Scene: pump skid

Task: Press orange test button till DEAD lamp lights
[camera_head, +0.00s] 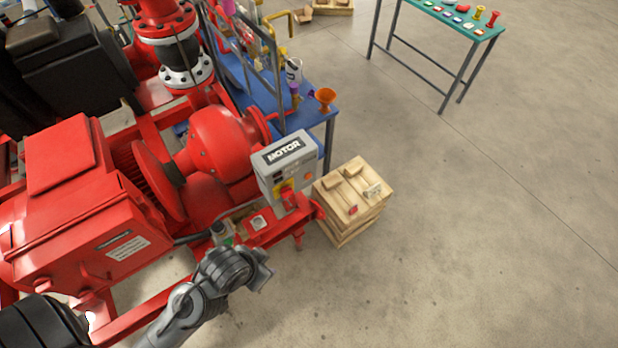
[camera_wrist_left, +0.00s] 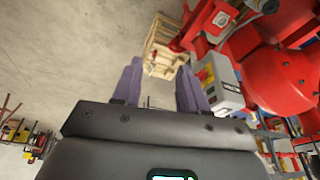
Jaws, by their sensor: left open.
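The grey control box labelled MOTOR (camera_head: 272,166) stands at the right end of the red pump skid. Its face carries a small orange button (camera_head: 308,174) at the right, a red-and-yellow switch (camera_head: 287,194) and small dark lamps. Their labels are too small to read, and I see no lamp clearly lit. My left gripper (camera_head: 262,271) is below the box, apart from it, over the skid's front edge. In the left wrist view its two purple-grey fingers (camera_wrist_left: 159,82) are open and empty. The box (camera_wrist_left: 228,88) is there just right of the fingers. My right gripper is not seen.
A wooden crate stack (camera_head: 340,225) stands right of the box. A blue bench (camera_head: 328,122) with an orange funnel (camera_head: 325,97) is behind it. A green-topped table (camera_head: 484,34) is at the back right. The floor at the right is clear. The red motor (camera_head: 75,215) fills the left.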

